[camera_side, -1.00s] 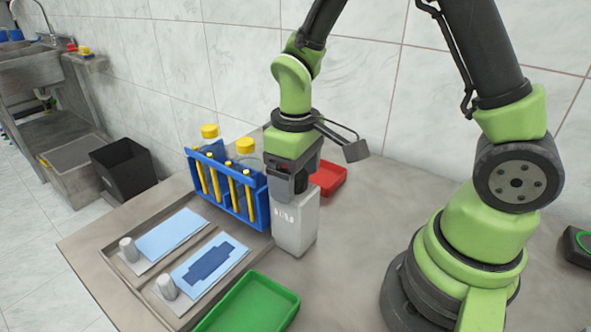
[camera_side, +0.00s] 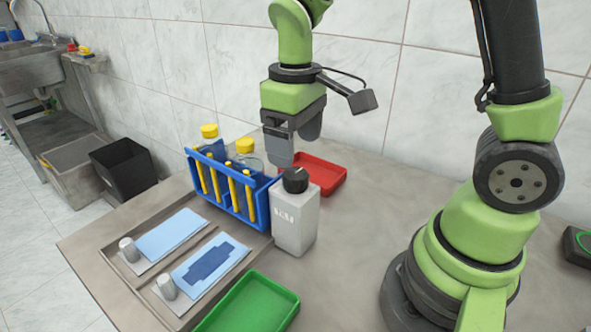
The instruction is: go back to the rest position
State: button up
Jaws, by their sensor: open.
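My gripper (camera_side: 294,150) is open and empty. It hangs in the air above and behind the white bottle, apart from its cap, in front of the tiled wall. The white bottle (camera_side: 294,222) stands upright on the table with a black cap (camera_side: 295,180) on its top. Behind the gripper's fingers, part of the red tray (camera_side: 322,174) is hidden.
A blue rack (camera_side: 232,190) with yellow-capped bottles and yellow bars stands left of the white bottle. A green tray (camera_side: 250,305) lies in front. A grey tray (camera_side: 130,280) holds blue sheets and small grey cups. The table between bottle and arm base is clear.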

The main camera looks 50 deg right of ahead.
jog(key=shift+r, duration=0.25)
jog(key=shift+s+r, duration=0.15)
jog(key=shift+r, duration=0.25)
jog(key=s+a+r+m+t+y, duration=0.1)
jog(key=s+r+m+t, duration=0.4)
jog(key=s+r, duration=0.5)
jog(key=shift+s+t+y, duration=0.5)
jog(key=shift+s+t, duration=0.35)
jog(key=shift+t, duration=0.25)
